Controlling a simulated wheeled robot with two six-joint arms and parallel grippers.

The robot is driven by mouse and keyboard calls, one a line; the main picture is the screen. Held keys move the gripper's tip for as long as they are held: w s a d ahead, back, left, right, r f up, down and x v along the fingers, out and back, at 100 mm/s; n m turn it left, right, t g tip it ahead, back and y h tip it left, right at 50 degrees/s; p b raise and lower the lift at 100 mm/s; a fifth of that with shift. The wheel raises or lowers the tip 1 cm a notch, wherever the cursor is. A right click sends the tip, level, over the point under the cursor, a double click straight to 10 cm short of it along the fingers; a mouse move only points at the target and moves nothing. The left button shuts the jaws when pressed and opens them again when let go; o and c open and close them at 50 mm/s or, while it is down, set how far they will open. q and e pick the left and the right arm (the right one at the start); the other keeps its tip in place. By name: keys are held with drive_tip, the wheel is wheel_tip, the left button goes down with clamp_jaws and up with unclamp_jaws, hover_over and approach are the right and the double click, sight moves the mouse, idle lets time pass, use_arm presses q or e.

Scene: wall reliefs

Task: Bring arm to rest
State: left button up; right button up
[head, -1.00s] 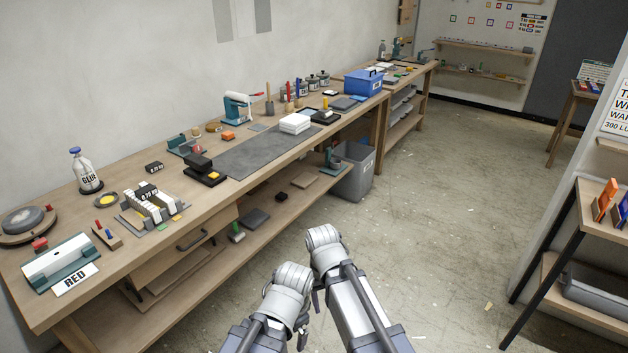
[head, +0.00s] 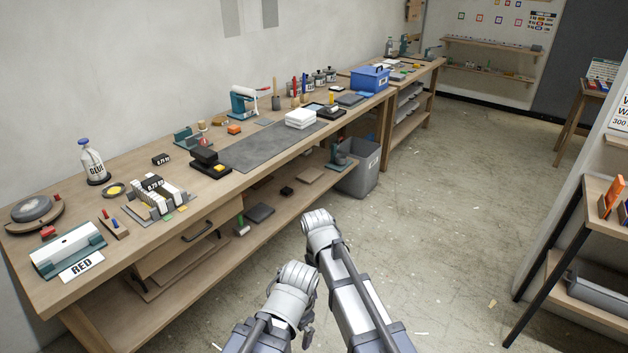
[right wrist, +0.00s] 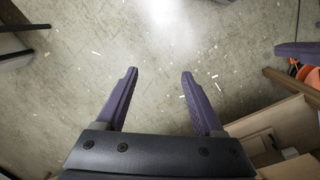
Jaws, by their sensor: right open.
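My two grey-white arms fold close together at the bottom middle of the head view, in front of the workbench (head: 215,190). The right gripper (right wrist: 158,73) shows in the right wrist view, with two purple fingers apart and only bare floor between them; it is empty. In the head view the grippers are mostly hidden by the arm links, with only small dark parts showing below the left arm's joint. A purple finger-like part at the right edge of the right wrist view looks like part of my left gripper (right wrist: 298,48); its opening cannot be seen.
A black-legged shelf (head: 590,235) stands at right. Open floor (head: 440,200) lies between.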

use_arm(q)
drive_tip(key=shift+a+f+n+b, duration=0.2)
drive_tip(key=shift+f+n+b, duration=0.15)
drive_tip(key=shift+f+n, duration=0.1)
use_arm(e)
drive_tip(key=w+a, duration=0.2)
drive_tip(key=w, duration=0.4)
drive_tip(key=shift+a+f, duration=0.35)
drive_tip(key=shift+f, duration=0.1)
idle(4.8)
use_arm(q)
drive_tip(key=shift+d+r+m+p, duration=0.35)
drive_tip(key=shift+r+m+p, duration=0.4)
drive_tip(key=shift+r+p, duration=0.1)
use_arm(e)
drive_tip(key=s+d+r, duration=0.1)
drive_tip(key=s+d, duration=0.3)
drive_tip(key=s, duration=0.7)
drive_tip(key=shift+s+d+r, duration=0.2)
drive_tip(key=shift+d+r, duration=0.1)
drive_tip(key=shift+d, duration=0.1)
